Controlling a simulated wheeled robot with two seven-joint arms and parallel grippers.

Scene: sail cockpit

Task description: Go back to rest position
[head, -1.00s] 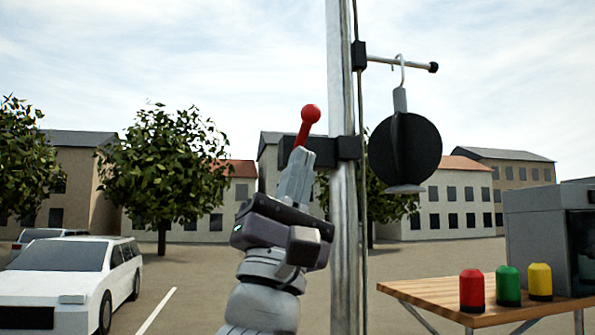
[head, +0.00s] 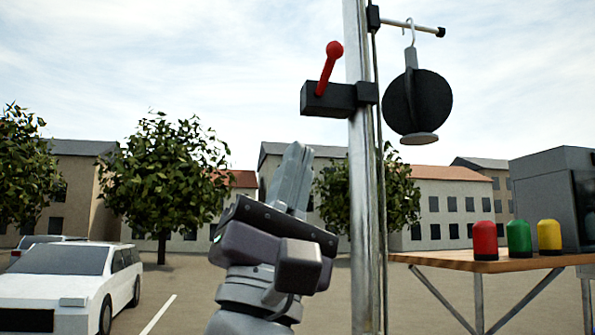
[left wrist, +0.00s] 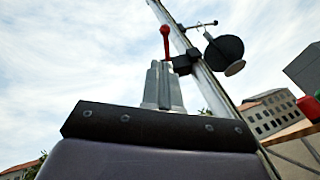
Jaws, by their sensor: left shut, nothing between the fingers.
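My left gripper (head: 297,152) is shut and empty, pointing up in the middle of the head view. It is below and left of a black switch box (head: 328,99) with a red ball-topped lever (head: 328,70), and apart from it. The box is clamped to a metal mast (head: 363,180). In the left wrist view the closed fingers (left wrist: 163,70) show just below the red lever (left wrist: 166,45). My right gripper is not in view.
A black ball shape (head: 418,102) hangs from a hook on a short bar right of the mast. A wooden table (head: 455,262) at right bears red (head: 484,241), green (head: 518,239) and yellow (head: 549,237) canisters and a grey cabinet (head: 545,190). A white car (head: 75,285) stands at left.

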